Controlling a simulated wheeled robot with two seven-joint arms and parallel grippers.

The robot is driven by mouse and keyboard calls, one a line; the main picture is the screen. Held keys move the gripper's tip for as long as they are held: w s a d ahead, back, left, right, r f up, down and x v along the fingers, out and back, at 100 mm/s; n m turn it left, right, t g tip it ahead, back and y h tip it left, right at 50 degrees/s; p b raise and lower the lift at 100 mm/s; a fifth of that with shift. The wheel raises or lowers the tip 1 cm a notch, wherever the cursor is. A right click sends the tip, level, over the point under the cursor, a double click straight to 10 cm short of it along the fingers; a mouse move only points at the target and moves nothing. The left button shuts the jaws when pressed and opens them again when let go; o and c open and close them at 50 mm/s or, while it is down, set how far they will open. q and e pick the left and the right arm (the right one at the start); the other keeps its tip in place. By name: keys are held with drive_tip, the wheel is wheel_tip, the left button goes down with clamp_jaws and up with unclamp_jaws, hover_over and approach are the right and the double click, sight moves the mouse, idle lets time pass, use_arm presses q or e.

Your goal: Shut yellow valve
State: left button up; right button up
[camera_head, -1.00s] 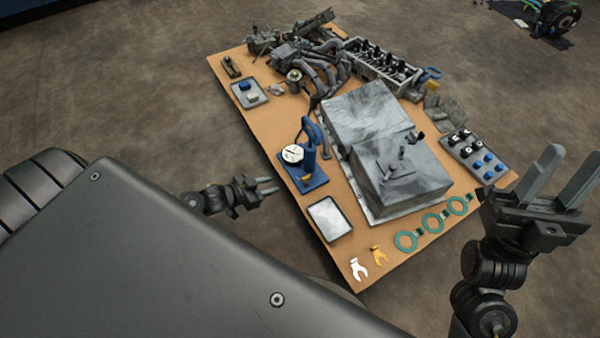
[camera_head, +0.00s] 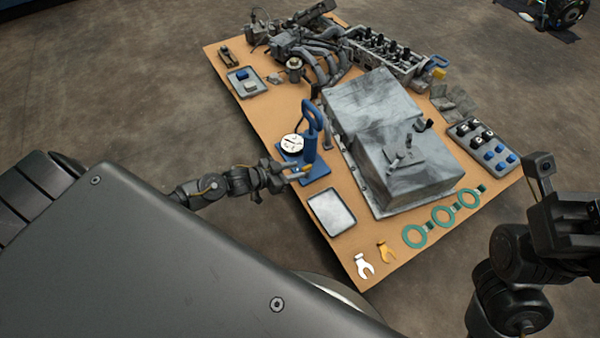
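The yellow valve (camera_head: 306,168) is a small yellow piece low on the blue hand pump (camera_head: 310,145), which has a round white gauge (camera_head: 292,144). The pump stands on a blue base plate at the left edge of the board. My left gripper (camera_head: 296,171) is at the left side of the pump base, with its fingertips right by the valve. Its fingers look apart; I cannot tell whether they touch the valve. My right gripper (camera_head: 570,215) is at the right edge of the view, partly cut off, and its fingertips do not show clearly.
The tan board (camera_head: 262,115) carries a large grey metal box (camera_head: 385,140), an engine block (camera_head: 375,60), a grey tray (camera_head: 331,212), green rings (camera_head: 443,216), open-ended pieces and a tray of caps (camera_head: 482,146). Bare floor lies left of the board.

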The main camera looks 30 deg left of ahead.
sight(307, 168)
use_arm(q)
drive_tip(key=shift+b+x, duration=0.4)
drive_tip(key=shift+x, duration=0.95)
drive_tip(key=shift+c, duration=0.3)
clamp_jaws()
